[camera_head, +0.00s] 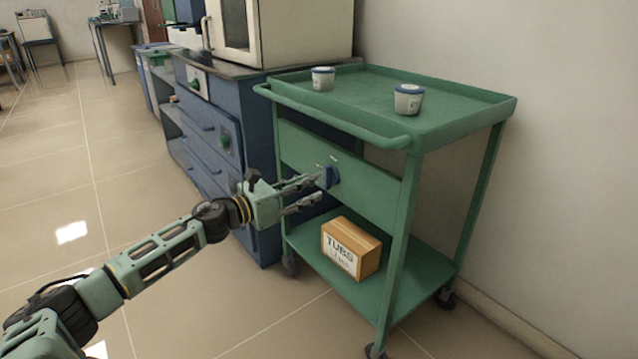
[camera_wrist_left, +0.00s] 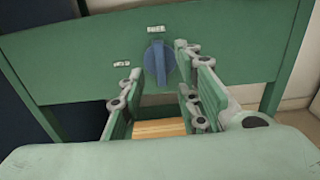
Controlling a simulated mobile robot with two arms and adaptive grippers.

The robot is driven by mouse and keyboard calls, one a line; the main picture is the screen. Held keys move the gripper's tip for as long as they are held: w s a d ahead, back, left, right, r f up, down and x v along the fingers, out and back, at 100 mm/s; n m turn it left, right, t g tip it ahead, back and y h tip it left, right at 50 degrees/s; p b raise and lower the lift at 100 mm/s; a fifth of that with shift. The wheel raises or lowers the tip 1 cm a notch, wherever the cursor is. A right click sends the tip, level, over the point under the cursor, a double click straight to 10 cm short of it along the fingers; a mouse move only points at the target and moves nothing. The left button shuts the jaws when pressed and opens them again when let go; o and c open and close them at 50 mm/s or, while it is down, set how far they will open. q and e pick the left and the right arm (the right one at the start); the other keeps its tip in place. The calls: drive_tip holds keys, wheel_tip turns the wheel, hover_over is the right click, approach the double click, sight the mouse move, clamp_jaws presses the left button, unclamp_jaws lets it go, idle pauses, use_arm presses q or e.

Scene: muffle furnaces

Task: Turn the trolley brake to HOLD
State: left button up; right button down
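The green trolley (camera_head: 405,137) carries a blue brake knob (camera_head: 331,178) on its front panel. In the left wrist view the knob (camera_wrist_left: 157,65) has its ridge roughly upright, with one small pale label (camera_wrist_left: 155,29) above it and another (camera_wrist_left: 121,64) to its left. Their lettering is too small to read. My left gripper (camera_head: 319,188) is open at the panel, its fingers pointing at the knob. In the left wrist view the knob shows between the spread fingertips, nearer the right one; I cannot tell whether they touch. My right gripper is out of view.
Two lidded tubs, one at the back (camera_head: 323,78) and one at the front (camera_head: 408,99), stand on the trolley top. A labelled box (camera_head: 351,249) sits on its lower shelf. A blue cabinet (camera_head: 215,135) stands left; a wall is right. The floor at left is clear.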

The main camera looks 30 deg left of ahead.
sight(324, 178)
use_arm(q)
drive_tip(key=shift+x, duration=2.1)
clamp_jaws()
